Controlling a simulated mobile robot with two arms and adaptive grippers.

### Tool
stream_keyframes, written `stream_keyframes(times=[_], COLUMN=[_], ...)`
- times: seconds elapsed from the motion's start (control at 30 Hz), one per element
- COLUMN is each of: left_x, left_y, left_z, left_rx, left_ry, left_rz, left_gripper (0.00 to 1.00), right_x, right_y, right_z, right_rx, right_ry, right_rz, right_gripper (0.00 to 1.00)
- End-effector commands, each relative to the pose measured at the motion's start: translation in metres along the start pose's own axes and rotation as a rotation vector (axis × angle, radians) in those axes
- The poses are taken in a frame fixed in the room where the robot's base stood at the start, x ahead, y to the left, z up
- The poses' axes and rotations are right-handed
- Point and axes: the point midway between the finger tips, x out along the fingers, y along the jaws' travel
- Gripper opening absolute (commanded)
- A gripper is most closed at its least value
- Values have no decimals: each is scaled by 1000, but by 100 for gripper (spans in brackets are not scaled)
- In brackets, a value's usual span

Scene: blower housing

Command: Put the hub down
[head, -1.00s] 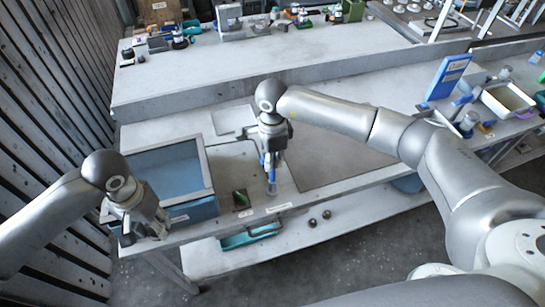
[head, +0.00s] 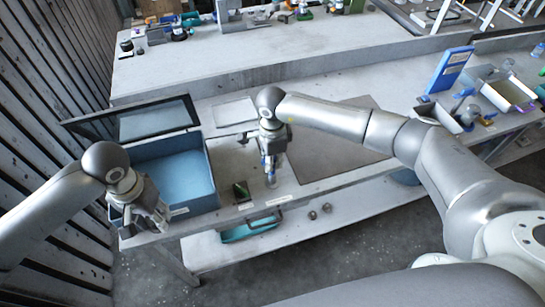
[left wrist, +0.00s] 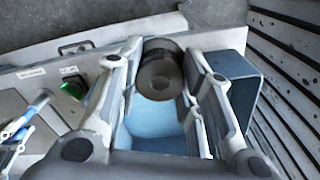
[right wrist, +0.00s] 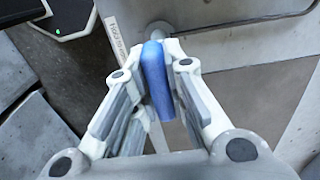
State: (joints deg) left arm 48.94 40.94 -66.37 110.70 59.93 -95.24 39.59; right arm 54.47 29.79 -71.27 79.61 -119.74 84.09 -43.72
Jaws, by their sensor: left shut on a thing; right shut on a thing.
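The hub, a dark grey ribbed cylinder (left wrist: 158,75), sits between the fingers of my left gripper (left wrist: 160,62), which is shut on it. In the head view my left gripper (head: 152,218) hangs at the front left corner of the blue box (head: 192,203); the hub is hard to make out there. In the left wrist view the box's light blue inside shows beneath the hub. My right gripper (head: 270,160) is shut on a blue-handled tool (right wrist: 155,78), held upright over the bench's front strip. Whether the tool's lower end touches the bench, I cannot tell.
The box's framed lid (head: 150,122) stands open behind it. A green switch (head: 242,192) is right of the box. A teal tray (head: 248,230) and two small round parts (head: 313,215) are on the lower shelf. The grey mat (head: 345,145) is clear.

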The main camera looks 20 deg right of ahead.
Motion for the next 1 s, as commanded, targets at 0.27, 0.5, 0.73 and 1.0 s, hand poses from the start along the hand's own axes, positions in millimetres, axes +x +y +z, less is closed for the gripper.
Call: stream_keyframes(times=[0.27,0.5,0.73,1.0], left_x=[0,0,2,8], left_y=[0,0,-7,-32], left_z=[0,0,-22,-88], left_rx=[0,-1,-123,-565], left_ry=[1,1,13,35], left_rz=[0,0,-3,-2], left_gripper=[7,7,7,7], right_x=[10,10,10,10], right_y=[1,0,0,0], right_z=[0,0,0,0], right_rx=[-1,0,0,0], right_ry=[0,0,0,0], right_rz=[1,1,1,1], right_gripper=[0,0,0,0])
